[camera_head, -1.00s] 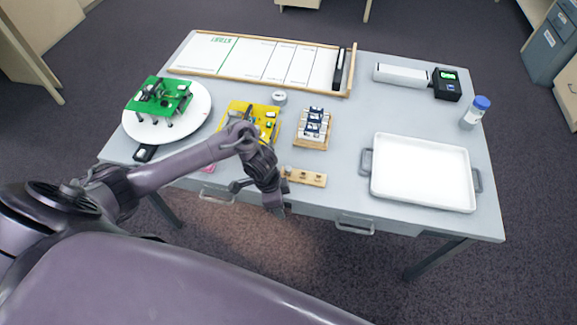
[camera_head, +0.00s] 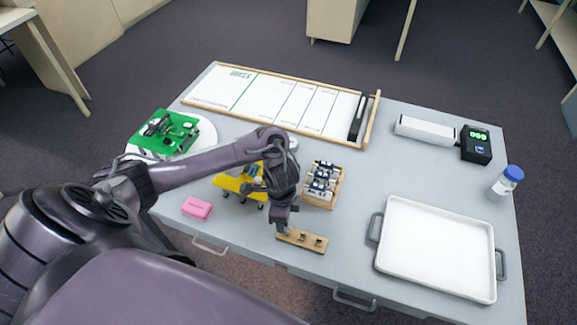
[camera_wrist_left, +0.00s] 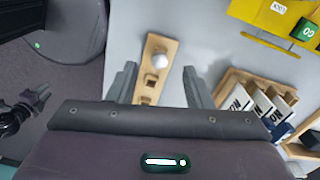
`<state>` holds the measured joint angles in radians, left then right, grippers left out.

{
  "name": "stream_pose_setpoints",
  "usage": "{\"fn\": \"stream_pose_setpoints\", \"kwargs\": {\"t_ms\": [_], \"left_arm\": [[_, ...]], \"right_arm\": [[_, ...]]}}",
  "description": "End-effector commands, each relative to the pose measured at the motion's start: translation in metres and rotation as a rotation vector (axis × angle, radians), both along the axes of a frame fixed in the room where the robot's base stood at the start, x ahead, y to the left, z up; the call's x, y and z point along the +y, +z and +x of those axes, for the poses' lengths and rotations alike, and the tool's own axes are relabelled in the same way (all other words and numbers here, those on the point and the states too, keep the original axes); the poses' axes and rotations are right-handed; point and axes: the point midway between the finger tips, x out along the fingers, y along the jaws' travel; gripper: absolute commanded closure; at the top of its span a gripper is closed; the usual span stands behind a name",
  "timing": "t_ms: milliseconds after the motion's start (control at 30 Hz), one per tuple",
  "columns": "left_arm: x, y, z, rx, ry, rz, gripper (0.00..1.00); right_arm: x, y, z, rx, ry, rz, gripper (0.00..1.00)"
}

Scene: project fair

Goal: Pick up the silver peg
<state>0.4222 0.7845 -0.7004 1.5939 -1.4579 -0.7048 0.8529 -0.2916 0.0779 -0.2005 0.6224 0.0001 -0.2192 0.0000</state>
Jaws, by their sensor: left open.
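The silver peg (camera_wrist_left: 161,58) shows in the left wrist view as a pale rounded top at one end of a small wooden block (camera_wrist_left: 148,97). The block has square holes. In the head view the block (camera_head: 302,239) lies at the table's front edge, and my gripper largely hides the peg. My left gripper (camera_head: 283,224) hangs over that end of the block. In the left wrist view its two fingers (camera_wrist_left: 158,86) are spread and empty, with the peg beyond them, between their lines. A dark finger-like part (camera_wrist_left: 28,108) at the left edge may be my right gripper; its state is unclear.
A yellow board (camera_head: 236,186) and a wooden rack (camera_head: 336,198) of small labelled parts stand close behind. A pink block (camera_head: 197,208) lies left, a white tray (camera_head: 402,278) right. A green board (camera_head: 160,137) sits on a round white plate.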

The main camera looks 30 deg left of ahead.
Motion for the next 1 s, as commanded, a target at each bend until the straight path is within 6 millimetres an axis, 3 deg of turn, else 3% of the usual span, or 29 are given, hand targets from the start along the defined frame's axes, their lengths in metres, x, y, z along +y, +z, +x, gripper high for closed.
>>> {"fn": "stream_pose_setpoints", "kwargs": {"t_ms": [100, 233, 400, 633, 1000], "left_arm": [[-0.004, -0.016, 0.001, 0.002, 0.001, -0.002, 0.54], [-0.008, -0.035, 0.004, 0.002, 0.002, 0.000, 0.54], [-0.008, -0.051, 0.004, 0.000, 0.001, -0.001, 0.54], [-0.007, -0.052, 0.005, -0.001, 0.000, 0.000, 0.54], [-0.007, -0.052, 0.005, -0.001, 0.000, 0.000, 1.00]], "right_arm": [[0.003, -0.005, -0.019, 0.026, 0.002, 0.003, 0.64], [0.003, -0.003, -0.025, 0.037, 0.003, 0.003, 0.64], [0.002, -0.005, -0.016, 0.023, 0.002, 0.002, 0.64], [-0.001, -0.003, 0.001, -0.002, -0.001, 0.000, 0.64], [-0.005, -0.004, -0.008, 0.011, -0.001, -0.005, 0.64]]}}
